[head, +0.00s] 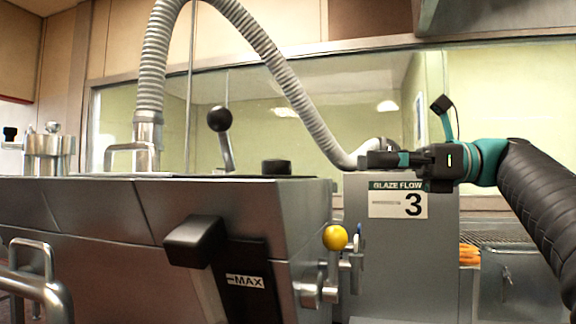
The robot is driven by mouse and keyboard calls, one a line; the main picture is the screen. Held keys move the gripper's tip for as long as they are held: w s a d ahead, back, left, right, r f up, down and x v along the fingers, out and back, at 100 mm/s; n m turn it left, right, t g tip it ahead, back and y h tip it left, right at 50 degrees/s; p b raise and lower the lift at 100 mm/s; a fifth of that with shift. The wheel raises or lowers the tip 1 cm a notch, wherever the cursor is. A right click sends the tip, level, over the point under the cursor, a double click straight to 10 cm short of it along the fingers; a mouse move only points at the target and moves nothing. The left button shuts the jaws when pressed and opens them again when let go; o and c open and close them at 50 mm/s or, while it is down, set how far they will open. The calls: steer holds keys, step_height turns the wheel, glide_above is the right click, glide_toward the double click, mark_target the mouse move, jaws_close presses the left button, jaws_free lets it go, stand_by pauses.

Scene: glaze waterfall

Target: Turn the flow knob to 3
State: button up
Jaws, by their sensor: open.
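A grey cabinet carries a white sign (398,200) reading "GLAZE FLOW" with a large 3. A short black round knob (277,167) stands on top of the metal machine (170,210); no scale or pointer on it can be made out, and I cannot tell for sure that it is the flow knob. My gripper (366,160) is at the right, above the sign, pointing left with its jaws open, seen edge-on. It appears empty. A clear gap in the picture lies between it and the black knob.
A ribbed hose (265,45) arches over the machine and comes down behind my gripper. A black ball lever (219,119), a yellow ball handle (335,238) and a black block handle (194,241) near a "MAX" label stick out. A metal rail (42,275) is at lower left.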

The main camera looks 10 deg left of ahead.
mark_target(284, 164)
steer(key=a, duration=0.4)
steer(key=s+a, duration=0.1)
steer(key=a, duration=0.4)
steer(key=s+a, duration=0.1)
steer(key=a, duration=0.3)
steer(key=shift+s+a+f, duration=0.1)
steer(key=shift+a, duration=0.2)
steer(key=c, duration=1.2)
